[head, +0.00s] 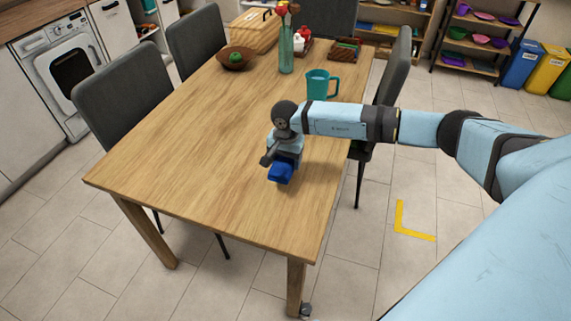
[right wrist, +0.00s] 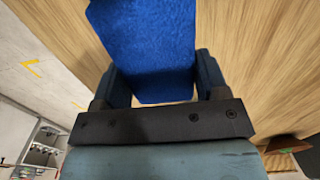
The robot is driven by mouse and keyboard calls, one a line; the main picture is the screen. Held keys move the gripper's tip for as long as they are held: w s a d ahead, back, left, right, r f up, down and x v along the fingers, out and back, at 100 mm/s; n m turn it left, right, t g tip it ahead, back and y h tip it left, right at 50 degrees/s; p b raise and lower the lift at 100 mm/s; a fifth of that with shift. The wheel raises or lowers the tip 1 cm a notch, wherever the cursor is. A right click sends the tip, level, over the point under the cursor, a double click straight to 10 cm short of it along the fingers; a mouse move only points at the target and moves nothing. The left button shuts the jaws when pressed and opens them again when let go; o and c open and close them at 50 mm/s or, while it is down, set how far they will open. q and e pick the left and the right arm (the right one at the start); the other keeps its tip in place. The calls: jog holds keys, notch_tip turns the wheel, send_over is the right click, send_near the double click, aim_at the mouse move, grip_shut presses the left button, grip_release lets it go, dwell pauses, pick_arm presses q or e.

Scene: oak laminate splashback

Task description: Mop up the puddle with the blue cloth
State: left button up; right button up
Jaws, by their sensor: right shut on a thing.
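The blue cloth (head: 280,173) is held at the near right part of the wooden table (head: 190,138). My right gripper (head: 277,168) is shut on it. In the right wrist view the cloth (right wrist: 148,50) fills the space between the two fingers of the gripper (right wrist: 155,95), with the wood grain behind it. I cannot tell whether the cloth touches the tabletop. No puddle can be made out on the visible table surface; the arm and the cloth hide a small part of it. My left gripper is not in view.
A teal mug (head: 317,85) stands behind my right arm. A glass vase (head: 286,50), a brown bowl (head: 236,58), a wooden bread box (head: 254,31) and a basket (head: 344,48) stand at the far end. Grey chairs (head: 120,92) flank the table. Its left and near parts are clear.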

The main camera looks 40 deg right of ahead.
notch_tip(320, 180, up, 2)
jog(key=shift+r+p, duration=0.1)
jog(key=shift+p, duration=0.25)
jog(key=shift+r, duration=0.45)
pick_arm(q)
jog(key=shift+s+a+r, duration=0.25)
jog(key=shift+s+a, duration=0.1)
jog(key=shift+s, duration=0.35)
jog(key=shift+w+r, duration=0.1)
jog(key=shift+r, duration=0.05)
pick_arm(e)
jog(key=shift+a, duration=0.1)
